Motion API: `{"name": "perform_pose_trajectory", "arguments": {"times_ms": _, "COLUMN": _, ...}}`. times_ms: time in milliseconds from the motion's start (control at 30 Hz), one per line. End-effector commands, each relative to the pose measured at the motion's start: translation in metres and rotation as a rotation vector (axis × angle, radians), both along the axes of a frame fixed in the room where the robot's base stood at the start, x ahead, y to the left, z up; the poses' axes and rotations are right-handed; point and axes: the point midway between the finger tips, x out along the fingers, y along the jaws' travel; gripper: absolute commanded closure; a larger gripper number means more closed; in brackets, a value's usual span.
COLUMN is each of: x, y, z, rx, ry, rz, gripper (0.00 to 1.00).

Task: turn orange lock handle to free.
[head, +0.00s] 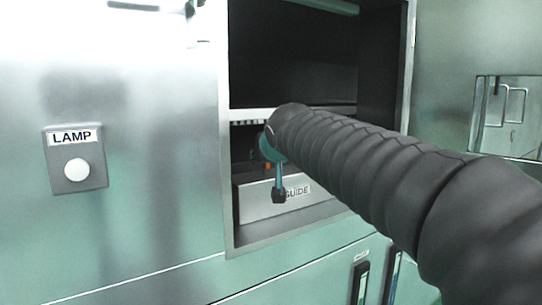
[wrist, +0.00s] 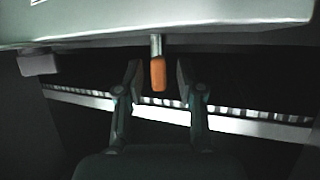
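The orange lock handle (wrist: 158,74) hangs from a short metal stem under a pale panel in the wrist view. It points down toward my gripper (wrist: 158,80), whose two fingers stand open on its left and right with a gap on each side. No contact shows between the fingers and the handle. In the head view my arm reaches into the cabinet opening, and my gripper there is mostly hidden by the arm. A small orange patch (head: 267,166) shows beside the teal gripper part; I cannot tell if it is the handle.
A box marked GUIDE (head: 256,201) sits low in the opening. A shelf edge (head: 245,115) crosses above it. A LAMP switch (head: 77,170) is on the left panel. The upper compartment is dark and looks empty.

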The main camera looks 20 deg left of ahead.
Motion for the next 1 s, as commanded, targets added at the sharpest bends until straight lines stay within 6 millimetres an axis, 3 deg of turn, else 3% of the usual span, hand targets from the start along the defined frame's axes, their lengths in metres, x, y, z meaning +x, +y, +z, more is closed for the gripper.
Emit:
{"name": "perform_pose_trajectory", "arguments": {"times_ms": 367, "x": 0.0058, "y": 0.0029, "z": -0.0027, "rx": 0.000, "ry": -0.001, "rz": 0.000, "gripper": 0.62}}
{"name": "perform_pose_trajectory", "arguments": {"times_ms": 400, "x": 0.0058, "y": 0.0029, "z": -0.0027, "rx": 0.000, "ry": 0.000, "rz": 0.000, "gripper": 0.65}}
{"name": "perform_pose_trajectory", "arguments": {"times_ms": 533, "x": 0.0056, "y": 0.0029, "z": -0.0027, "rx": 0.000, "ry": 0.000, "rz": 0.000, "gripper": 0.97}}
{"name": "perform_pose_trajectory", "arguments": {"times_ms": 567, "x": 0.0056, "y": 0.0029, "z": -0.0027, "rx": 0.001, "ry": 0.000, "rz": 0.000, "gripper": 1.00}}
{"name": "perform_pose_trajectory", "arguments": {"times_ms": 1000, "x": 0.0052, "y": 0.0033, "z": -0.0021, "rx": -0.004, "ry": 0.011, "rz": 0.051, "gripper": 1.00}}
